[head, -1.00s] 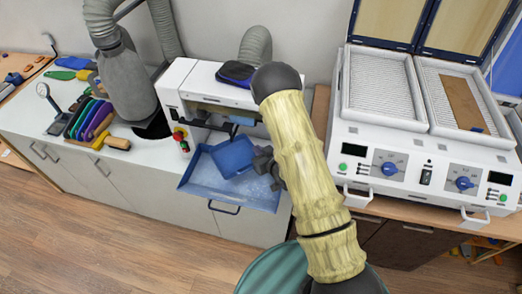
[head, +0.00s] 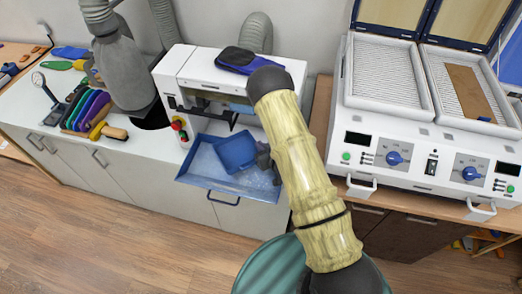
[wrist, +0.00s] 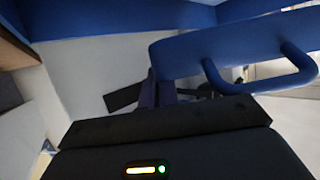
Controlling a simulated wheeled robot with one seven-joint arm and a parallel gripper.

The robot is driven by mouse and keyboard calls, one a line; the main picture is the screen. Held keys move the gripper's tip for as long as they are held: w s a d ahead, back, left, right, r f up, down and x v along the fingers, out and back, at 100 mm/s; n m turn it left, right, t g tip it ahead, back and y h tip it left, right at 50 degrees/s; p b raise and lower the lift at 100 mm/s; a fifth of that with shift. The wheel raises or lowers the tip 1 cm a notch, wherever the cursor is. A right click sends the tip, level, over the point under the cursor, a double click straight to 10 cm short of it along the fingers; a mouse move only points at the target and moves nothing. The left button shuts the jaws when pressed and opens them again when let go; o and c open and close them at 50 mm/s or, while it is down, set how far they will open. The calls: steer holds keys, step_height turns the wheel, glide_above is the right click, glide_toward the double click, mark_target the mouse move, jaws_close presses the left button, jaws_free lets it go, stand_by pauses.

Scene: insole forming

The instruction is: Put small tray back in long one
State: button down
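The long blue tray (head: 196,181) sticks out from the front of the white machine, with a pale inner floor and a front handle. The small blue tray (head: 236,152) is over its right half, turned at an angle; I cannot tell whether it touches the floor. My gripper (head: 266,159) is at the small tray's right side, partly hidden by my arm. In the wrist view, the fingers (wrist: 155,92) meet the end of a blue wall (wrist: 215,45) with a loop handle; they appear shut on the small tray, though the contact is dark.
The white machine (head: 190,70) stands directly behind the trays, with a dark blue item (head: 240,60) on top. A two-bed heating unit (head: 400,150) is to the right of my arm. Brushes and coloured tools (head: 90,110) lie on the left counter. The floor in front is clear.

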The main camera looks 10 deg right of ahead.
steer(key=shift+w+f, duration=0.5)
steer(key=shift+f, duration=0.15)
steer(key=shift+a+f, duration=0.2)
steer(key=shift+f, duration=0.1)
steer(key=shift+s+d+f+b, duration=0.15)
steer(key=shift+d+f+b, duration=0.25)
steer(key=shift+b, duration=0.15)
steer(key=c, duration=1.7)
jaws_free()
steer(key=shift+s+a, duration=0.1)
steer(key=shift+r, duration=0.1)
